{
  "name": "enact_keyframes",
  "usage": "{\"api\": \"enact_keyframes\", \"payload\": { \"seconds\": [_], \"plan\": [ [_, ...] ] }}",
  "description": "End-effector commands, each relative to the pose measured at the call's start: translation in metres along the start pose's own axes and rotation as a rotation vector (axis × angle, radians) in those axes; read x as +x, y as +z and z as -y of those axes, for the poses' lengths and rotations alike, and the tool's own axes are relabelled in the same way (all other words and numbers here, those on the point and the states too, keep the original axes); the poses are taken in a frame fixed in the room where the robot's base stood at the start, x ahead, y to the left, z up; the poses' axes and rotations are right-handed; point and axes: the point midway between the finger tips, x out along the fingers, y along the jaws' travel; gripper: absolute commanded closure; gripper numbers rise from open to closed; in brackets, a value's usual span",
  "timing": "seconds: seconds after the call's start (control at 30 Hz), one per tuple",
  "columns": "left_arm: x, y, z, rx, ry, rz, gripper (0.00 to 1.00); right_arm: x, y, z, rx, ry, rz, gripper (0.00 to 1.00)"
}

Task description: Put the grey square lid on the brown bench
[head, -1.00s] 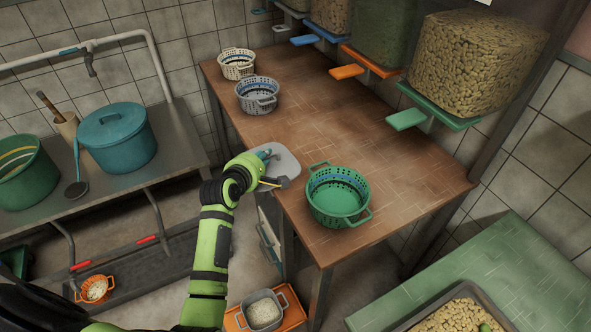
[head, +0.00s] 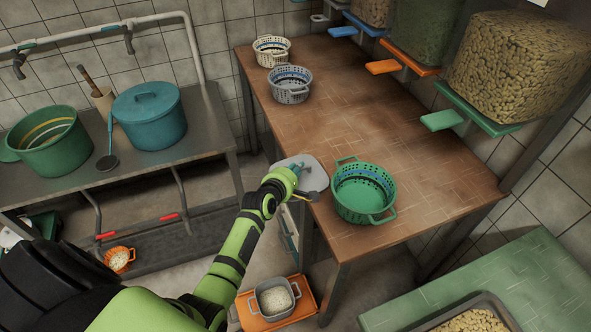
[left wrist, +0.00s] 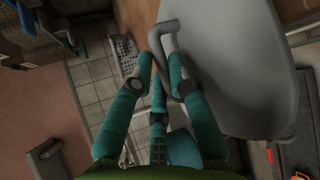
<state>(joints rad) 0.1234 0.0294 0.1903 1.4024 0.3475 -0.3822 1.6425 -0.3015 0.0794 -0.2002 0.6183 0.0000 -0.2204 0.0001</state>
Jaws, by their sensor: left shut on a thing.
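The grey square lid (head: 309,166) is at the left edge of the brown bench (head: 330,100), left of the green colander. My left gripper (head: 294,177) is shut on its handle, and my fingers hide part of the lid. In the left wrist view the lid (left wrist: 245,65) fills the upper right, with its bent handle (left wrist: 168,42) at the fingertips of my left gripper (left wrist: 165,80). I cannot tell whether the lid touches the bench. My right gripper is not in view.
The green colander (head: 364,193) stands near the bench's front left. A grey colander (head: 289,86) and a cream colander (head: 272,51) stand at the far end. The bench's middle and right are clear. Bean hoppers (head: 515,65) overhang its right side.

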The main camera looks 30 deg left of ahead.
Motion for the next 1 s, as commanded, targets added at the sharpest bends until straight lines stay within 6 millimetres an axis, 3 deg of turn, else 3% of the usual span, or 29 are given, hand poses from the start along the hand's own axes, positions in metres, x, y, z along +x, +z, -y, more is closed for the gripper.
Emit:
{"api": "enact_keyframes", "payload": {
  "seconds": [0.23, 0.27, 0.3, 0.73, 1.0],
  "plan": [
    [0.002, -0.001, 0.003, 0.0, 0.001, 0.001, 1.0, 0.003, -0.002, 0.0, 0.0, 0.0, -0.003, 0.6],
    [0.001, -0.001, 0.002, 0.0, 0.0, 0.001, 0.7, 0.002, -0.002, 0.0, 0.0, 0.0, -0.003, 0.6],
    [0.001, 0.0, 0.002, 0.0, 0.0, 0.001, 0.58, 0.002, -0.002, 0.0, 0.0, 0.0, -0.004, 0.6],
    [-0.003, 0.001, 0.0, -0.001, -0.002, 0.0, 0.58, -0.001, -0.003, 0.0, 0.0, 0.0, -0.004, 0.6],
    [-0.046, 0.001, 0.001, -0.002, -0.001, 0.001, 0.58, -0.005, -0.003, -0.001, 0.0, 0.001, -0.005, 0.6]
  ]
}}
